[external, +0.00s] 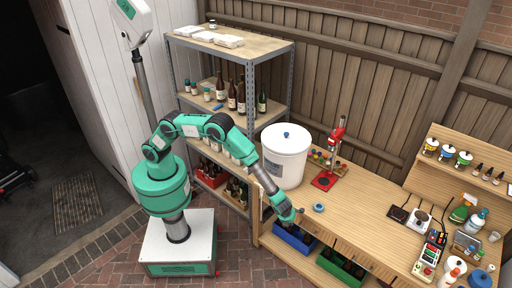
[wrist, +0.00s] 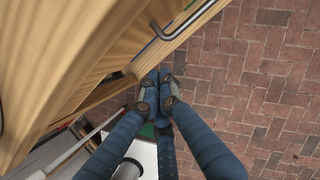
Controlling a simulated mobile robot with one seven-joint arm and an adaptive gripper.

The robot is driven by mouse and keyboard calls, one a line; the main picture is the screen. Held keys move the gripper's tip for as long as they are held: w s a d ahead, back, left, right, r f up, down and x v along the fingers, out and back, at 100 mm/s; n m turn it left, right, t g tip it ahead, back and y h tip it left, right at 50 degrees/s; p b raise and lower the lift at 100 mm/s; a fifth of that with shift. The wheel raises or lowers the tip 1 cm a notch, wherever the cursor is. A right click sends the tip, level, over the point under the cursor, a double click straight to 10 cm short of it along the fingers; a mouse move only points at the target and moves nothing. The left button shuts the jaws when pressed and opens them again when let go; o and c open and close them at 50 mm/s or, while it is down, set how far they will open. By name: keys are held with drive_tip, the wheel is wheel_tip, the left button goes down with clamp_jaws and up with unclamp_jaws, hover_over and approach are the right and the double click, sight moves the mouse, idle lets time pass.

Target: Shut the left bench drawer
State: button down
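The left bench drawer shows in the wrist view as a pale wooden front (wrist: 145,62) with a grey bar handle (wrist: 188,22). A narrow strip of blue shows beside this front. How far the drawer stands out is hard to tell. In the external view my arm hides part of the bench's left front. My gripper (external: 294,215) is low at the bench's left front corner, pointing down. In the wrist view its two dark fingertips (wrist: 159,92) are together with nothing seen between them, close to the drawer front's near end. Contact cannot be told.
The wooden bench (external: 370,213) carries a white bucket (external: 286,160), a red press stand (external: 326,181) and a blue ring (external: 319,208). Blue (external: 295,238) and green (external: 340,267) crates sit beneath. A metal shelf (external: 243,45) stands behind my arm. Brick floor (wrist: 260,75) is clear in front.

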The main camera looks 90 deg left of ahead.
drive_tip(key=v, duration=0.6)
drive_tip(key=shift+r+p, duration=0.3)
drive_tip(key=shift+p, duration=0.1)
drive_tip(key=shift+s+d, duration=0.1)
drive_tip(key=s+a+r+n, duration=0.4)
drive_tip(key=a+r, duration=0.2)
drive_tip(key=r, duration=0.6)
drive_tip(key=s+a+r+n+h+b, duration=0.1)
drive_tip(key=s+a+r+n, duration=0.5)
drive_tip(key=r, duration=0.5)
drive_tip(key=s+a+r+n, duration=0.25)
drive_tip(key=a+r, duration=0.45)
drive_tip(key=r, duration=0.5)
drive_tip(key=s+a+r+n+t+h, duration=0.1)
drive_tip(key=s+a+r+n, duration=0.35)
drive_tip(key=s, duration=0.35)
drive_tip(key=s+a+r+n, duration=0.3)
drive_tip(key=s+a+r, duration=0.15)
drive_tip(key=s, duration=0.35)
drive_tip(key=s+a+r+n+t+h+b, duration=0.1)
drive_tip(key=s+n, duration=0.6)
drive_tip(key=s, duration=1)
drive_tip(key=shift+a, duration=0.5)
